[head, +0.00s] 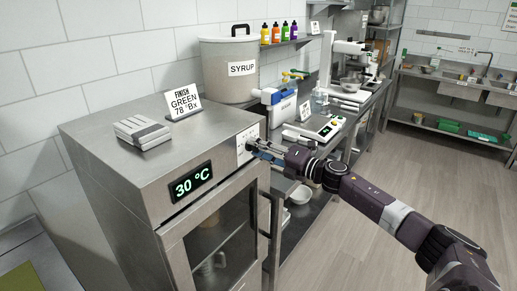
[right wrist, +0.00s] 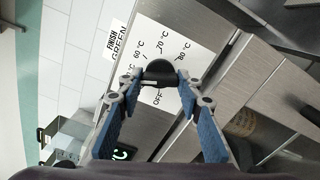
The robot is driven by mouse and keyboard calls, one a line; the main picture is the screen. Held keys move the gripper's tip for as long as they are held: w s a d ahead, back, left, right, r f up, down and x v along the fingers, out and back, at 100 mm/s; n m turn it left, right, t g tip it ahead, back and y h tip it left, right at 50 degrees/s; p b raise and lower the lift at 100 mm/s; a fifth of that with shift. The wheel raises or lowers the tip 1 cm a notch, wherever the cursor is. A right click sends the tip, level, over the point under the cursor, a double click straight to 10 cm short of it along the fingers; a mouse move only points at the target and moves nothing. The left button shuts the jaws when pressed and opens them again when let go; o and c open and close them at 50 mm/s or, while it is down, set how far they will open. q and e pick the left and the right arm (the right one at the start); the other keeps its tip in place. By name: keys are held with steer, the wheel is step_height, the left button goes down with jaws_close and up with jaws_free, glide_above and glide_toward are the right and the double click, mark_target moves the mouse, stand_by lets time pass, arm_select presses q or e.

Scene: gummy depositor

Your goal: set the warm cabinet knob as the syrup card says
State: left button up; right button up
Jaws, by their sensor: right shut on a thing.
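The warm cabinet (head: 130,190) stands at left in the head view. Its display (head: 191,183) reads 30 °C. The black knob (right wrist: 159,70) is on a white dial plate (right wrist: 176,36) marked OFF, 60 °C, 70 °C and 80 °C. My right gripper (head: 256,148) is at the dial, its two blue-padded fingers shut on the knob from both sides; it also shows in the right wrist view (right wrist: 160,80). I cannot tell where the knob points. The syrup card (head: 184,105) on the cabinet top reads FINISH GREEN 78 °Bx. My left gripper is not in view.
A grey pot labelled SYRUP (head: 229,65) stands behind the cabinet. The counter at right holds a blue-and-white device (head: 279,105) and other equipment. The floor (head: 350,255) at right is clear.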

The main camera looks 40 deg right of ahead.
steer(key=o, duration=1.2)
steer(key=shift+c, duration=0.2)
steer(key=shift+s, duration=0.1)
steer(key=shift+s+d+f, duration=0.15)
steer(key=shift+s+d, duration=0.05)
steer(key=shift+s, duration=0.35)
steer(key=v, duration=1)
steer(key=shift+s, duration=0.3)
steer(key=shift+d, duration=0.15)
